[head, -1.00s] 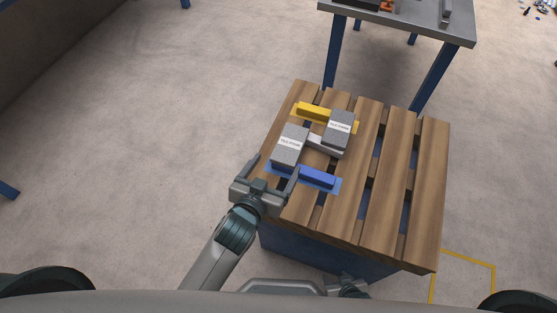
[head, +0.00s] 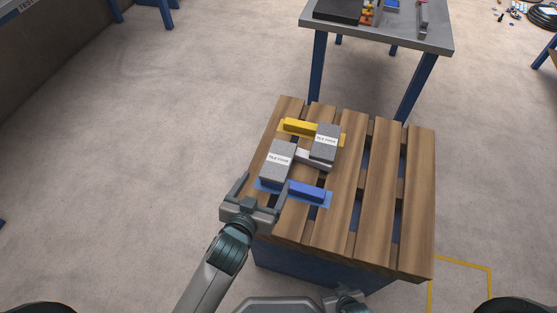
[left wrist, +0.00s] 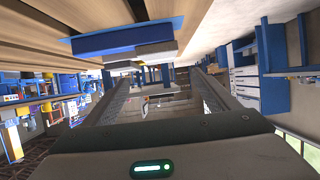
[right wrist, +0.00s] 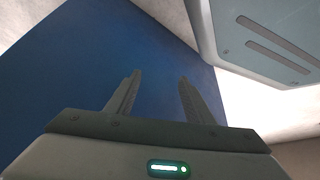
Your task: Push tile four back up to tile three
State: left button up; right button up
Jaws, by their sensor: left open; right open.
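Two grey tiles with white labels lie on a wooden pallet top. The left tile (head: 278,160) and the right tile (head: 325,143) have labels too small to read surely. The left tile lies between a yellow bar (head: 299,126) and a blue bar (head: 306,192). My left gripper (head: 264,181) is open at the near end of the left tile; contact cannot be told. In the left wrist view a light grey block end (left wrist: 156,49) shows above the open fingers (left wrist: 158,78). My right gripper (right wrist: 159,77) is open and empty, facing a blue panel (right wrist: 75,75).
The slatted pallet top (head: 385,190) has bare boards to the right of the tiles. A light strip (head: 314,160) lies between the tiles. A grey table (head: 400,35) with parts stands behind. Yellow floor marking (head: 460,262) lies at the lower right.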

jog(key=shift+s+f, duration=0.1)
jog(key=shift+s, duration=0.05)
jog(key=shift+c, duration=0.2)
jog(key=c, duration=0.5)
jog(key=shift+s, duration=0.1)
jog(key=c, duration=0.5)
jog(key=shift+s, duration=0.1)
grip_shut()
pick_arm(q)
jog(key=s+a+f+n+g+y, duration=0.15)
jog(key=s+a+f+g, duration=0.3)
jog(key=s+a, duration=0.45)
jog(key=s+a+f+g+y, duration=0.2)
jog(key=s+a+f+g, duration=0.25)
jog(key=s+a, duration=0.4)
jog(key=s+d+f, duration=0.1)
jog(key=f, duration=1.4)
jog(key=s+f+t, duration=0.1)
jog(key=s+f, duration=0.1)
jog(key=f, duration=1.3)
jog(key=shift+s+d+t, duration=0.25)
jog(key=shift+d+t, duration=0.05)
jog(key=shift+d, duration=0.1)
jog(key=shift+f+h, duration=0.1)
jog(key=shift+h, duration=0.15)
